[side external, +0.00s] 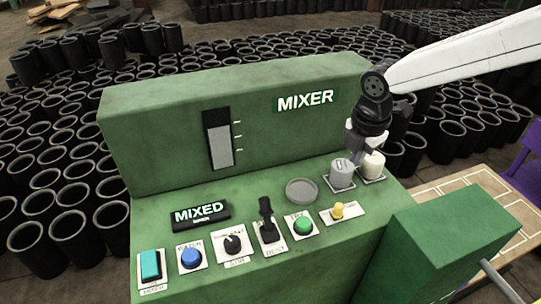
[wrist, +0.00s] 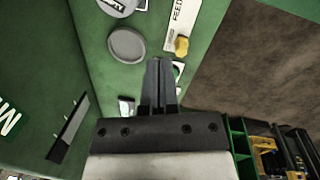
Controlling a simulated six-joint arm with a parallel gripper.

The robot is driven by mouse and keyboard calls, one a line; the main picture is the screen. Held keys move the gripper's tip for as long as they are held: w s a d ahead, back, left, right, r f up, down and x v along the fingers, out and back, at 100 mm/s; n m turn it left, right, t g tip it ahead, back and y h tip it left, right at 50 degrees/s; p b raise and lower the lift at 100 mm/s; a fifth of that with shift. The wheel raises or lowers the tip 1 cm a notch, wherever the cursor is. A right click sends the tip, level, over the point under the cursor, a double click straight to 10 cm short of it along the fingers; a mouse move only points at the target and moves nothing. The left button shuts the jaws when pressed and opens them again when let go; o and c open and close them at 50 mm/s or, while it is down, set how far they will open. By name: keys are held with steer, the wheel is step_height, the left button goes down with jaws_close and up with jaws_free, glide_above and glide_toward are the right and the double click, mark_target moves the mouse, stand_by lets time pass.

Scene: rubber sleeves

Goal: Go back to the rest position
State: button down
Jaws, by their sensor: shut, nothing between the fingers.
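My gripper (side external: 357,162) is over the right part of the green mixer panel (side external: 190,270), beside the grey cylinder (side external: 341,174) and the white cylinder (side external: 373,165). In the side view its fingertips are small and partly lost against these cylinders, so I cannot tell whether they touch. In the wrist view the fingers (wrist: 159,75) are shut together with nothing between them. They point toward the panel near the round grey disc (wrist: 127,45) and the yellow knob (wrist: 181,45), and partly cover the controls below.
The panel carries a teal switch (side external: 150,265), a blue button (side external: 191,257), a black dial (side external: 233,243), a black lever (side external: 266,220) and a green button (side external: 303,226). The upright MIXER housing (side external: 240,95) stands behind. A green box (side external: 450,235) is at the right. Many black sleeves surround the machine.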

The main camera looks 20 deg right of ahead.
steer(key=s+d+f+m, duration=0.1)
steer(key=s+d+m, duration=0.3)
steer(key=m, duration=0.2)
steer(key=s+d+f+m, duration=0.2)
steer(key=s+d+m, duration=0.3)
steer(key=m, duration=0.2)
steer(key=s+d+f+m+t, duration=0.1)
steer(key=s+d+m, duration=0.3)
steer(key=m, duration=0.3)
steer(key=shift+s+d+f, duration=0.35)
steer(key=shift+d+f, duration=0.05)
steer(key=shift+d, duration=0.2)
steer(key=shift+s+d+f+m, duration=0.2)
steer(key=shift+s+m, duration=0.3)
steer(key=shift+m, duration=0.2)
steer(key=shift+w, duration=0.1)
stand_by(0.3)
